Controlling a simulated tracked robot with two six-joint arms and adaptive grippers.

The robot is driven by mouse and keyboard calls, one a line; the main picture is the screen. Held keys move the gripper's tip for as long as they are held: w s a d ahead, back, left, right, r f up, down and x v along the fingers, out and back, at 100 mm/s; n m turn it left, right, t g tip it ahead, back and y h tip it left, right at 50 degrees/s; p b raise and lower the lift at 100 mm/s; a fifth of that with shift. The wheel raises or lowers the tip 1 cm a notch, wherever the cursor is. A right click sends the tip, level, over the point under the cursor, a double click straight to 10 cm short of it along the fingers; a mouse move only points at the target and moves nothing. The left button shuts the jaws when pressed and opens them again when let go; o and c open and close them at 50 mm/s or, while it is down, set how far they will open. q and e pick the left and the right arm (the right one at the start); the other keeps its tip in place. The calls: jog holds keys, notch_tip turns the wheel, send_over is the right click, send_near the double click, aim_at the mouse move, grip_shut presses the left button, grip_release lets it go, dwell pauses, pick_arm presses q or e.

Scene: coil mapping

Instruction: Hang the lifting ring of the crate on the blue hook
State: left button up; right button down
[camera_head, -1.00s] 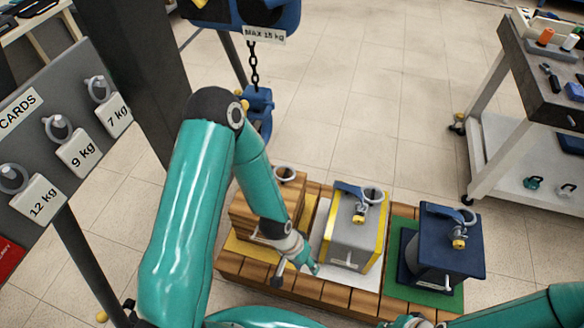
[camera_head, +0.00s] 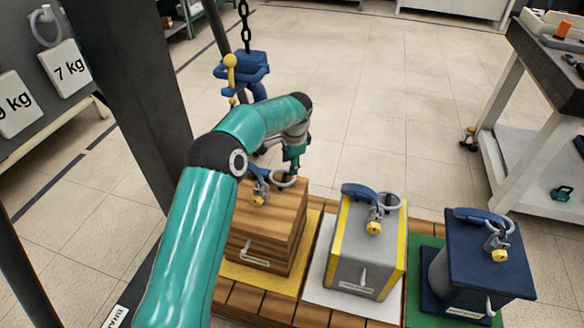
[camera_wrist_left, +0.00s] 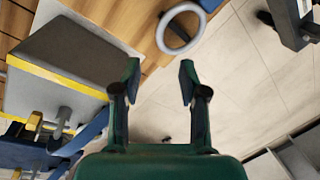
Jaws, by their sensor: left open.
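The wooden crate (camera_head: 268,235) stands on a yellow mat on the pallet. Its pale grey lifting ring (camera_head: 283,179) is on top, and the wrist view also shows the ring (camera_wrist_left: 181,28) at the edge of the wooden top (camera_wrist_left: 120,20). My left gripper (camera_head: 292,168) is just above the ring in the head view. In the wrist view its fingers (camera_wrist_left: 160,78) are apart and empty, with the ring beyond the tips. The blue hook (camera_head: 242,72) hangs from a chain behind the crate. My arm covers part of the crate's top. My right gripper is not in view.
A grey box with yellow edges (camera_head: 362,250) and a dark blue box (camera_head: 488,265) stand to the right on the same pallet (camera_head: 232,290), each with a ring. A dark post (camera_head: 135,90) rises at the left. A cart (camera_head: 545,80) stands at right.

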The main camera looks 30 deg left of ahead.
aim_at(288, 184)
pick_arm(q)
jog(key=f, duration=0.3)
jog(key=w+a+f+b, duration=0.1)
jog(key=f, duration=0.6)
jog(key=shift+w+a+f+b, duration=0.15)
jog(key=shift+a+f+b, duration=0.15)
jog(key=shift+f+b, duration=0.05)
jog(key=shift+c, duration=0.3)
grip_shut()
jog(key=shift+r, duration=0.1)
jog(key=shift+r+p, duration=2)
jog(key=shift+r, duration=1.05)
